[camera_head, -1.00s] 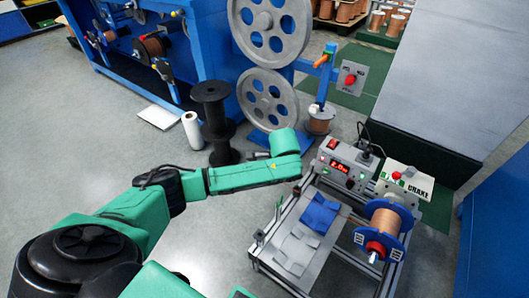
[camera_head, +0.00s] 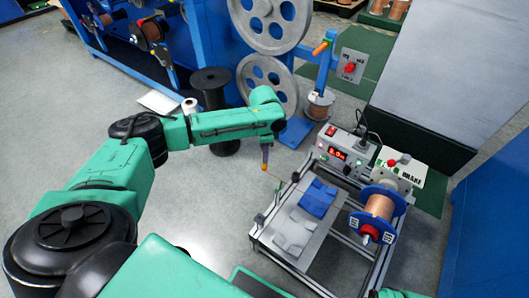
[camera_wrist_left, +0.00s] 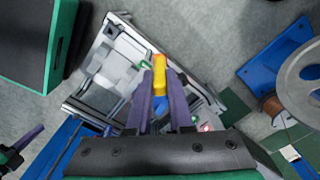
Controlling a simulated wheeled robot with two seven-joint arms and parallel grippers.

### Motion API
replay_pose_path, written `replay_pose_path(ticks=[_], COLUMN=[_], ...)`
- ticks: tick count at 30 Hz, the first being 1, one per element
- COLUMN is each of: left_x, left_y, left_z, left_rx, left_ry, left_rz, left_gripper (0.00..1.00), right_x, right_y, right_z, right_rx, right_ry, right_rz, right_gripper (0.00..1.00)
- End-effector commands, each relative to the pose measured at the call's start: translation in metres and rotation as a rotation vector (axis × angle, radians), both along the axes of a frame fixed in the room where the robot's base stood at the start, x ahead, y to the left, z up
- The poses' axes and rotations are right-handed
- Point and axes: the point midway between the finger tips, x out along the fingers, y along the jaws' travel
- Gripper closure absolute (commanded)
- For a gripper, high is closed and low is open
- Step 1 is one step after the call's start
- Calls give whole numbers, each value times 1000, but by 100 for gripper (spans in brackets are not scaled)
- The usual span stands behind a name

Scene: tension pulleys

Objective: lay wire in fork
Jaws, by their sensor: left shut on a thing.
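My left gripper (camera_head: 265,152) is shut on a small yellow-orange piece (camera_head: 264,166), held above the floor just beyond the near-left corner of the bench frame. In the left wrist view the piece (camera_wrist_left: 159,75) sits between the two purple fingers. The copper wire spool (camera_head: 379,207) with blue flanges is on the right of the bench. A purple finger, apparently my right gripper's (camera_wrist_left: 24,139), shows at the wrist view's left edge; its state is unclear.
On the bench (camera_head: 285,226) lie blue and grey cloths (camera_head: 318,198). A control box (camera_head: 340,153) with a red display and a brake unit (camera_head: 400,170) stand behind. Large grey pulleys (camera_head: 268,80) and a black spool (camera_head: 212,90) are farther back.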

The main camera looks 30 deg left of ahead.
Motion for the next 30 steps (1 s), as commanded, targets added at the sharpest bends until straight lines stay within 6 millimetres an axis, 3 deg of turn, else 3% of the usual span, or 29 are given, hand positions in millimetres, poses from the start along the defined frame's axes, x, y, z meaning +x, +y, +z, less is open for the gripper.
replay_pose_path(ticks=[5,15,24,30], left_x=[0,1,0,1], left_y=[1,1,1,1], left_z=[-22,-26,-59,-68], left_rx=[0,-1,0,-1], left_ry=[1,1,1,1], left_rz=[-1,0,0,0], left_gripper=[100,100,100,100], right_x=[0,0,0,0], right_y=[0,0,0,0], right_z=[-10,-10,-18,-20], right_rx=[0,0,0,0], right_ry=[0,0,0,0], right_rz=[0,0,0,0], right_gripper=[100,100,100,100])
